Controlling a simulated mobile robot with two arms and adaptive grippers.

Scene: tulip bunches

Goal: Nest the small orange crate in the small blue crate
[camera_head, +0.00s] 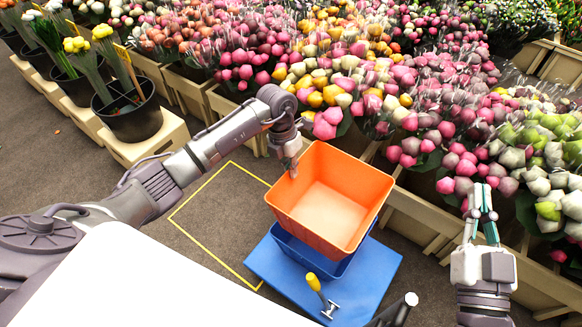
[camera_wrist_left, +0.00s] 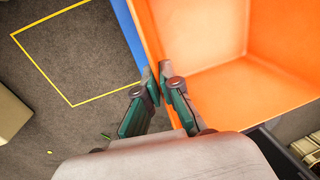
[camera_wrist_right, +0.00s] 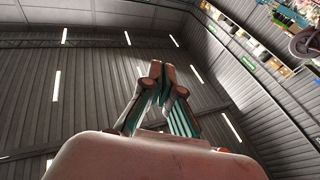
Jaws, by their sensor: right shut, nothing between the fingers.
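The small orange crate (camera_head: 325,190) is upright and empty, over the small blue crate (camera_head: 300,253). Blue shows beneath its lower left and lower right sides. I cannot tell whether its bottom is down inside the blue crate or just above it. My left gripper (camera_head: 292,170) is at the orange crate's upper left rim. In the left wrist view, its fingers (camera_wrist_left: 162,88) stand on either side of the orange wall (camera_wrist_left: 157,35), pinching it. My right gripper (camera_head: 480,212) is raised at the right, shut and empty, away from both crates; its fingertips (camera_wrist_right: 162,75) meet in the right wrist view.
The blue crate stands on a flat blue platform (camera_head: 375,268) with a yellow-gripped handle (camera_head: 314,283). A yellow floor outline (camera_head: 190,235) to the left is empty. Wooden flower crates (camera_head: 415,215) with tulip bunches crowd the back and right. Black buckets (camera_head: 130,122) stand at upper left.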

